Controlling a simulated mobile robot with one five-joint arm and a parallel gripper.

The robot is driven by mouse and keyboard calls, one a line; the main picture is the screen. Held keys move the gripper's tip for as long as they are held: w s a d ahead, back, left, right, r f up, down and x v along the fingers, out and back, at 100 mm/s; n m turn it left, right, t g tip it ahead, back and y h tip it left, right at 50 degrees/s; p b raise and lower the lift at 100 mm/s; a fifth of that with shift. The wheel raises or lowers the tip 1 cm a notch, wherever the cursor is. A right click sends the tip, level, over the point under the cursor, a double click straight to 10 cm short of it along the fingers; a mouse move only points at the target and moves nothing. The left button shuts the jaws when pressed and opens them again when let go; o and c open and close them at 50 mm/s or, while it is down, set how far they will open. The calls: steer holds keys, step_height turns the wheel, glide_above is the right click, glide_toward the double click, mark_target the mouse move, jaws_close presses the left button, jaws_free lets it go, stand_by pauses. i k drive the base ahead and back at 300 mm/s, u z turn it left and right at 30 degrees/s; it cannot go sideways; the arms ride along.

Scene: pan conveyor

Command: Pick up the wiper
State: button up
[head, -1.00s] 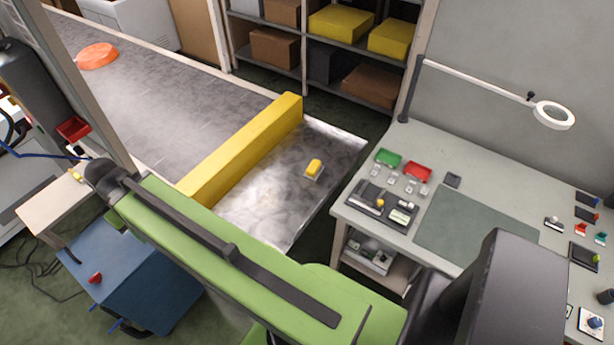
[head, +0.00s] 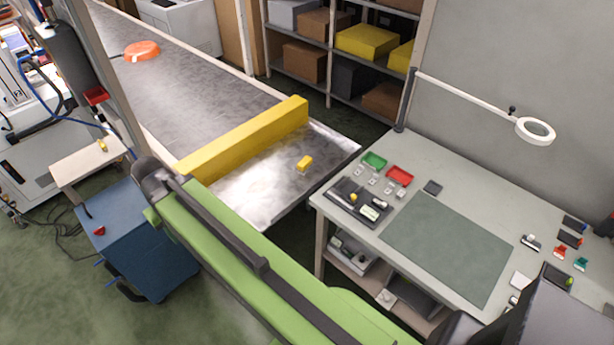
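A small yellow block-shaped thing (head: 304,163), which may be the wiper, lies on the bare metal end of the conveyor (head: 255,195), on the near side of the yellow barrier (head: 245,138). It is too small to make out in detail. A second small yellow thing (head: 102,146) lies on the little table at left; I cannot tell what it is. My green arm crosses the lower middle of the view, with a dark joint at its upper left end. My gripper does not show.
An orange round pan (head: 141,50) is far up the conveyor. A blue cabinet (head: 145,235) and a pale table (head: 88,165) stand at left. A workbench (head: 350,225) with trays and a green mat (head: 447,247) is at right. A narrow floor gap separates conveyor and bench.

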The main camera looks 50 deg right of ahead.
mark_target(304, 166)
steer(key=z, duration=0.2)
steer(key=i, duration=0.9)
steer(key=u, duration=0.1)
